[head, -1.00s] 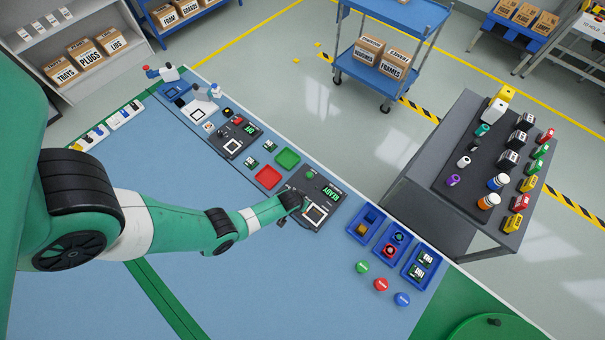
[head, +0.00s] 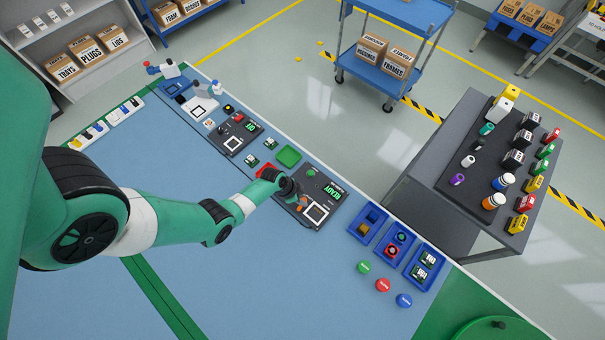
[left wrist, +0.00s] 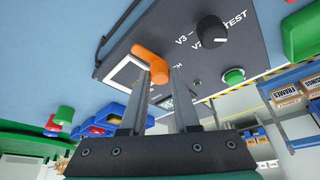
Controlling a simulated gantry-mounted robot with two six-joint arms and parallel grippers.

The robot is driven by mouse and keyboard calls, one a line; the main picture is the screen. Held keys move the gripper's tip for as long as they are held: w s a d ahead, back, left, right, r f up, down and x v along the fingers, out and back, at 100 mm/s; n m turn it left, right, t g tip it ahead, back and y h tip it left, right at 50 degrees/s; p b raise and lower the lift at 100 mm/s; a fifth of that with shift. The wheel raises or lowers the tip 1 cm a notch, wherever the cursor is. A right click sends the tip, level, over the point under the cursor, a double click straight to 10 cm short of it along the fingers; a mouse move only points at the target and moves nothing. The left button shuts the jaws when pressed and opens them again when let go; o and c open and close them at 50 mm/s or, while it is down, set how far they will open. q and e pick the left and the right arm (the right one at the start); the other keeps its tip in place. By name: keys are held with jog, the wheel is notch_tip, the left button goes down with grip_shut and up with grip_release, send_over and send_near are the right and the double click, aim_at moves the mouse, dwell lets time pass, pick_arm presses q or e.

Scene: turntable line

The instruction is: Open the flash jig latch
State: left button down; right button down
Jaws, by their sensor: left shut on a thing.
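The dark panel (head: 330,190) with a green READY display and a white-framed square lies on the blue bench under my left gripper (head: 301,203). An orange latch lever (left wrist: 152,58) stands beside the white-framed square in the left wrist view, and a bit of orange shows at the gripper in the head view. My left gripper (left wrist: 160,75) is shut on the orange lever, which sits at its fingertips. The fingers hide part of the lever and the panel lettering. A black knob (left wrist: 212,30) and a green button (left wrist: 233,76) are on the panel. My right gripper is out of view.
A green tray (head: 288,156) and a red tray (head: 265,170), partly behind my arm, lie left of the panel. Blue trays (head: 366,224) and several coloured buttons (head: 383,285) lie to its right. Another dark panel (head: 236,132) lies farther left. The near bench is clear.

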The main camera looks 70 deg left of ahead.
pick_arm(q)
jog(key=shift+m, duration=0.6)
jog(key=c, duration=0.7)
grip_release()
jog(key=shift+o, duration=0.2)
jog(key=p+v, duration=1.1)
jog(key=p, duration=0.1)
jog(key=shift+a+r, duration=0.25)
jog(key=shift+r, duration=0.05)
